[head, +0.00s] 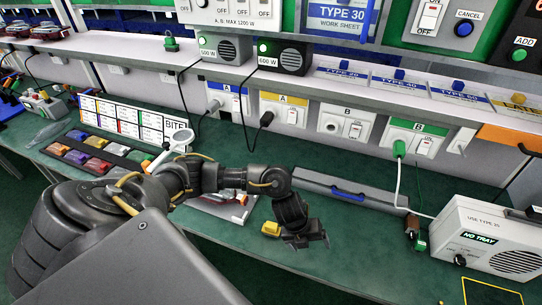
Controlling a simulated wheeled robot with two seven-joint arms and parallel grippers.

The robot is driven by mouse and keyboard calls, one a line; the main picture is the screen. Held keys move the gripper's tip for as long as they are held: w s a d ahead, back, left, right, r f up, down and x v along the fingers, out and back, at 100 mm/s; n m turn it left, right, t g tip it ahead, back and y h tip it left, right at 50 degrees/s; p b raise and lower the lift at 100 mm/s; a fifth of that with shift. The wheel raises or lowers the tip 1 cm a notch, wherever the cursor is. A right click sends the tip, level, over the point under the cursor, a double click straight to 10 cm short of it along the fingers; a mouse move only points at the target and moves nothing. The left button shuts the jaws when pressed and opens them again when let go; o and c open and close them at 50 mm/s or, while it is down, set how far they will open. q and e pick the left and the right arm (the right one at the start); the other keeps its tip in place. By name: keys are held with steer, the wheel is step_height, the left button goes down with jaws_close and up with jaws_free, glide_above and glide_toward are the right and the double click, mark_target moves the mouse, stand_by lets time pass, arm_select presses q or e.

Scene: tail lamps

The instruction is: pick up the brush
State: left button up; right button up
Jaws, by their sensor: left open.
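My left arm reaches in from the left across the green bench, and its black gripper (312,241) points down over the bench near the front edge. The gripper is open, with nothing seen between its fingers. I cannot pick out the brush for certain. A small brown upright thing (412,224) with a green part stands to the right of the gripper, beside the white box, and may be it. My right gripper is not in view.
A grey drawer-like bar (345,190) with a blue handle lies behind the gripper. Coloured blocks (97,139) and a label board (134,120) are at the left.

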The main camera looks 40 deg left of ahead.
mark_target(271, 225)
arm_select(q)
steer(key=a+r+y, duration=0.1)
steer(key=a, duration=0.4)
steer(key=a+r+m+g+y, duration=0.1)
steer(key=a, duration=0.4)
steer(key=a+r+m+g+y, duration=0.1)
steer(key=a, duration=0.4)
steer(key=shift+s+a+r+y, duration=0.1)
steer(key=shift+a+r+y, duration=0.1)
steer(key=shift+r+y, duration=0.2)
step_height(271, 225, down, 6)
steer(key=shift+r+b, duration=0.25)
steer(key=shift+b, duration=0.3)
steer(key=shift+d+f+p, duration=0.1)
steer(key=shift+f+p, duration=0.55)
steer(key=shift+f, duration=2.1)
steer(key=c, duration=1.1)
